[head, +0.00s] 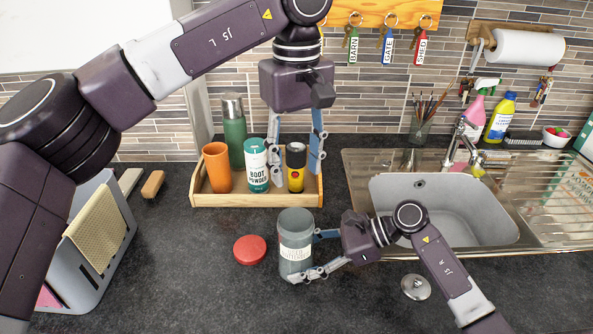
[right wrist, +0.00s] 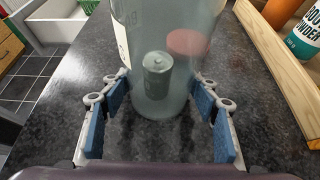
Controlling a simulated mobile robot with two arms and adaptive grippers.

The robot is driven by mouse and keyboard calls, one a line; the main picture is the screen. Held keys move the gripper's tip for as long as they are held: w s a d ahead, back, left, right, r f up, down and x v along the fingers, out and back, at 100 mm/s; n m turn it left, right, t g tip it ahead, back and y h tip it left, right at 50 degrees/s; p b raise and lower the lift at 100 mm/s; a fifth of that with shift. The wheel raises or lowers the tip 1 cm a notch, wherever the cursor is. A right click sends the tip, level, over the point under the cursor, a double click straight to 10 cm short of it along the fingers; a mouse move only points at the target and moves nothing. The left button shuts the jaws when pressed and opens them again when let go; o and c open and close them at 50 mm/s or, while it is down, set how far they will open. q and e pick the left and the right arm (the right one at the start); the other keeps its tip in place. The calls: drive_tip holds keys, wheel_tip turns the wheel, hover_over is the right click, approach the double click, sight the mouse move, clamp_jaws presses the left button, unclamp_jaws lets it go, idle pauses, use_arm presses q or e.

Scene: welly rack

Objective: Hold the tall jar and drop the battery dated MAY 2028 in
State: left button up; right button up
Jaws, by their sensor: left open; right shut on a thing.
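The tall jar (head: 296,225) is translucent grey-green, upright and open-topped on the dark worktop, with a pale label whose words look like "used batteries". My right gripper (head: 318,254) is shut around it from the right. In the right wrist view its blue-padded fingers (right wrist: 160,115) are on either side of the jar (right wrist: 130,20). A grey battery (right wrist: 157,75) shows through the wall and appears to stand inside at the bottom; no date is readable. My left gripper (head: 297,157) is open, pointing down at the tray, its fingers either side of a black-and-yellow container (head: 296,175) in the picture.
A wooden tray (head: 245,201) holds an orange cup (head: 217,170), a green flask (head: 234,130) and a boot powder tin (head: 257,175). A red lid (head: 250,250) lies left of the jar. A grey rack (head: 110,235) stands left; the sink (head: 450,215) is right.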

drive_tip(key=o, duration=1)
drive_tip(key=shift+d, duration=0.1)
